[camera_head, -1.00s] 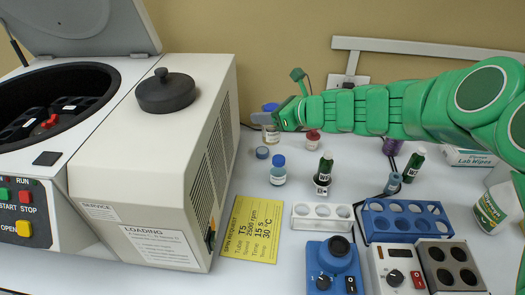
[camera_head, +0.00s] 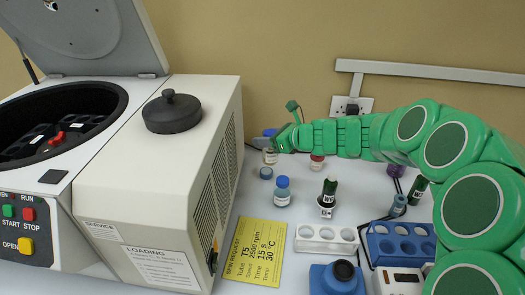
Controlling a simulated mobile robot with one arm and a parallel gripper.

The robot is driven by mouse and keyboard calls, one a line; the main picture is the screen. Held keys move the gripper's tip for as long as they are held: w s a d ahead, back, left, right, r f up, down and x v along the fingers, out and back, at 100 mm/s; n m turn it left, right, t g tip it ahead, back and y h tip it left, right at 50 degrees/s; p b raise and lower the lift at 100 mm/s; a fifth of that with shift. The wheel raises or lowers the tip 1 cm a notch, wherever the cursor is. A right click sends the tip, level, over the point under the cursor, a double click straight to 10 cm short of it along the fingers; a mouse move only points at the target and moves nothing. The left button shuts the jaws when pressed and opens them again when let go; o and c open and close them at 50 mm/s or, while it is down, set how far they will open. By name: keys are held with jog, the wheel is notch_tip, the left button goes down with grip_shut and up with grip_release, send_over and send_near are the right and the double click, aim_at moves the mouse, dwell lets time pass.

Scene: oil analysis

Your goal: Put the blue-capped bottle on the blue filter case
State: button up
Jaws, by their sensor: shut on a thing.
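My gripper (camera_head: 272,142) is at the back of the bench, shut on a small bottle with a blue cap (camera_head: 270,157). The fingers cover the bottle's middle; the cap and pale lower part show, and it looks upright. The low round blue filter case (camera_head: 266,173) lies on the bench just in front of and below this bottle in the picture. I cannot tell whether the bottle's base touches anything. A second blue-capped bottle (camera_head: 282,192) stands in front, to the right of the case.
The large centrifuge (camera_head: 160,180) with its lid open fills the left side. A red-capped bottle (camera_head: 317,162) and a dark-green-capped vial (camera_head: 328,195) stand to the right. White (camera_head: 325,245) and blue (camera_head: 405,253) racks and a yellow card (camera_head: 255,250) lie in front.

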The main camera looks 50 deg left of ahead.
jog(key=shift+w+a+f, duration=0.55)
jog(key=shift+a+f, duration=0.4)
jog(key=shift+f, duration=0.65)
jog(key=shift+w+a+f, duration=0.5)
jog(key=shift+a+f, duration=0.4)
jog(key=shift+f, duration=0.7)
jog(key=shift+w+a+f, duration=0.55)
jog(key=shift+a+f, duration=0.4)
jog(key=shift+f, duration=0.65)
jog(key=shift+f, duration=0.15)
jog(key=o, duration=1.2)
jog(key=shift+c, duration=0.2)
jog(key=shift+w+d+r, duration=0.1)
jog(key=shift+d+r, duration=0.15)
jog(key=v, duration=1.1)
jog(key=shift+d, duration=0.25)
jog(key=shift+w+d, duration=0.1)
